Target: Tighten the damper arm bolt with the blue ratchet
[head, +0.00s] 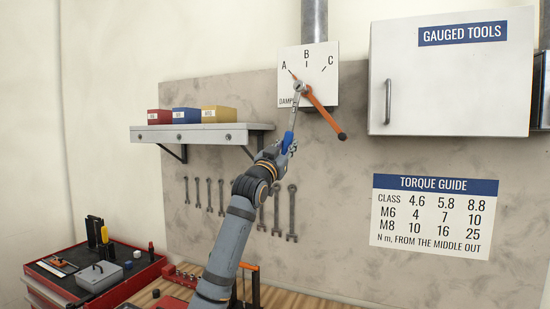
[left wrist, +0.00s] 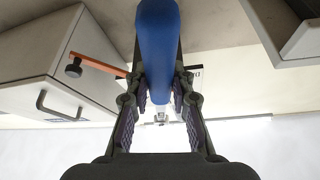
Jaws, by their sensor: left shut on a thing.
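The blue ratchet (head: 290,132) is held up toward the damper plate (head: 322,62), its silver head at the orange damper arm's pivot. My left gripper (head: 284,147) is shut on its blue handle, which also shows in the left wrist view (left wrist: 158,45). The orange damper arm (head: 325,114) slants down to the right from the pivot, with a dark knob at its lower end. Its pointer end is near the A mark. The bolt is hidden behind the ratchet head, so I cannot tell how well it is seated. My right gripper is not in view.
A white cabinet (head: 452,90) marked GAUGED TOOLS hangs to the right of the plate. A shelf (head: 200,134) with several coloured boxes is at the left. Several wrenches (head: 292,214) hang below. A torque guide (head: 434,216) is on the wall. A red tool chest (head: 130,273) stands lower left.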

